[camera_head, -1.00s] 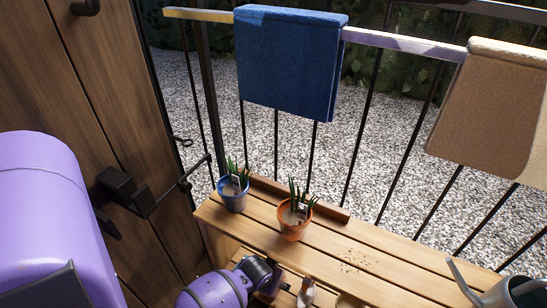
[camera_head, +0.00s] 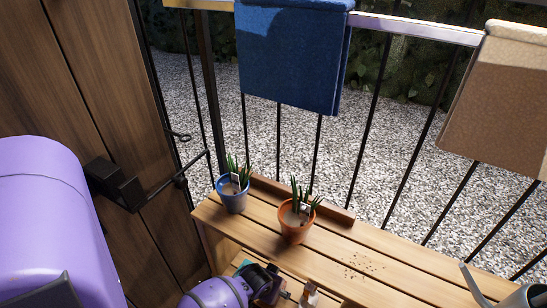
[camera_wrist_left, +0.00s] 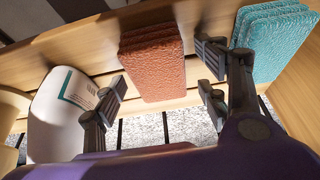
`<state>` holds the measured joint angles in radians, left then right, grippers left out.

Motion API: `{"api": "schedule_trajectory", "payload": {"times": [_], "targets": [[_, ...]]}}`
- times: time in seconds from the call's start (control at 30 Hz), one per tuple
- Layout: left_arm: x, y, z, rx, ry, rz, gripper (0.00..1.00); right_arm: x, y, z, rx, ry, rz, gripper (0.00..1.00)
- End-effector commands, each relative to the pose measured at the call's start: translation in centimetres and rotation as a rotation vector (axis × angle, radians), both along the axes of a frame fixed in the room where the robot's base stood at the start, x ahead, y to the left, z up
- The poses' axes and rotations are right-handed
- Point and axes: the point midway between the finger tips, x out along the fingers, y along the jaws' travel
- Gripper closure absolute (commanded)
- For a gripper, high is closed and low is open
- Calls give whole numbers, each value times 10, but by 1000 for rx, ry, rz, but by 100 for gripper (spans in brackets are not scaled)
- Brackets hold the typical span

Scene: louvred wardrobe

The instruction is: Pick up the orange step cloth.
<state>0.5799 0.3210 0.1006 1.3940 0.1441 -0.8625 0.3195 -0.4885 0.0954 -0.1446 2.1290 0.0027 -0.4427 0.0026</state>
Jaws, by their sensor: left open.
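The orange step cloth (camera_wrist_left: 152,60) is a folded, textured stack on a slatted wooden shelf in the left wrist view. My left gripper (camera_wrist_left: 163,86) is open. Its finger pairs stand on either side of the cloth's near end, with nothing held between them. I cannot tell whether they touch the cloth. In the head view my left gripper (camera_head: 268,284) is low in the picture, below the front edge of the bench top, and I cannot make out the orange cloth there. My right gripper is not in view.
A teal cloth stack (camera_wrist_left: 272,40) lies right of the orange one, close to the right finger. A white labelled bottle (camera_wrist_left: 58,115) is close on the left. A blue pot (camera_head: 232,198) and a terracotta pot (camera_head: 294,228) stand on the bench top (camera_head: 340,258).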

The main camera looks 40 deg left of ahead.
Motion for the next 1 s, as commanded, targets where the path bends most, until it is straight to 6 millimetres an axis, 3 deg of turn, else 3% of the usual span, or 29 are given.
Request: {"api": "schedule_trajectory", "payload": {"times": [0.4, 0.77, 1.0], "targets": [[0, 0, -2, 0, 0, 0, 34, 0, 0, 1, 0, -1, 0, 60], [0, -2, -3, -4, 0, -1, 81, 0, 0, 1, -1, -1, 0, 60], [-1, -4, -4, -7, 1, 0, 81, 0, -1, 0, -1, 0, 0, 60]]}}
